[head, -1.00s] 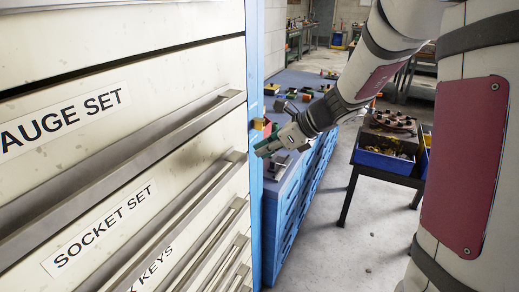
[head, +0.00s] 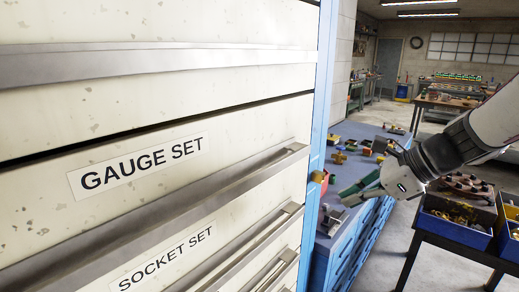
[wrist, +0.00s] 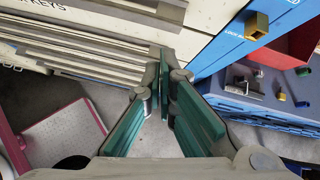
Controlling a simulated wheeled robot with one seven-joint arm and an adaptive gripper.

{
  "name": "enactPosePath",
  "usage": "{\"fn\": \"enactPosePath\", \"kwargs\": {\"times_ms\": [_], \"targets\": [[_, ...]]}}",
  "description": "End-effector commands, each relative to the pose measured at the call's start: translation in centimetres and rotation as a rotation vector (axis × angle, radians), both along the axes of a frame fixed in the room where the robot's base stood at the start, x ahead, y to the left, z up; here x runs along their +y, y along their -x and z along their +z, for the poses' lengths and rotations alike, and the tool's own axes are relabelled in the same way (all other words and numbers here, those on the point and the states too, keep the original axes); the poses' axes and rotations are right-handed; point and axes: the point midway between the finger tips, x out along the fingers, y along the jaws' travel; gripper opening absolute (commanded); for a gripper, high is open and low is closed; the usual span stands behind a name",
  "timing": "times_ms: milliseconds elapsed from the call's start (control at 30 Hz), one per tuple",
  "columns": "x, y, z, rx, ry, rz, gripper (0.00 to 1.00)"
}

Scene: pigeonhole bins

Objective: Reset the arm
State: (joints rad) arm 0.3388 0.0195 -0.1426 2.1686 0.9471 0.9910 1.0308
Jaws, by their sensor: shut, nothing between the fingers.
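My gripper (head: 346,198) is at the right of the drawer cabinet in the head view, in front of the blue workbench. It is shut and empty. In the wrist view its green-padded fingers (wrist: 160,66) come together at the tips, with nothing between them. My forearm comes in from the right edge of the head view. The cabinet (head: 60,110) is cream with a blue edge. Its drawers carry labels, among them GAUGE SET (head: 142,166) and SOCKET SET (head: 165,262).
Long drawer handles (head: 215,200) jut out left of my gripper. The blue workbench (head: 352,245) holds several small parts. A dark stand with a blue bin (head: 455,228) is at the right. Floor shows between bench and stand.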

Motion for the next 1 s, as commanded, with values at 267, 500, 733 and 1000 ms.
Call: {"fn": "enactPosePath", "kwargs": {"times_ms": [267, 500, 733, 1000], "targets": [[5.4, 10.4, 1.6, -0.261, 0.523, 0.711, 0.0], [5.4, 17.7, 1.5, -0.453, 0.98, 1.327, 0.0], [4.0, 20.8, 1.4, -0.526, 1.255, 1.688, 0.0], [3.6, 21.2, 1.3, -0.532, 1.305, 1.759, 0.0]]}}
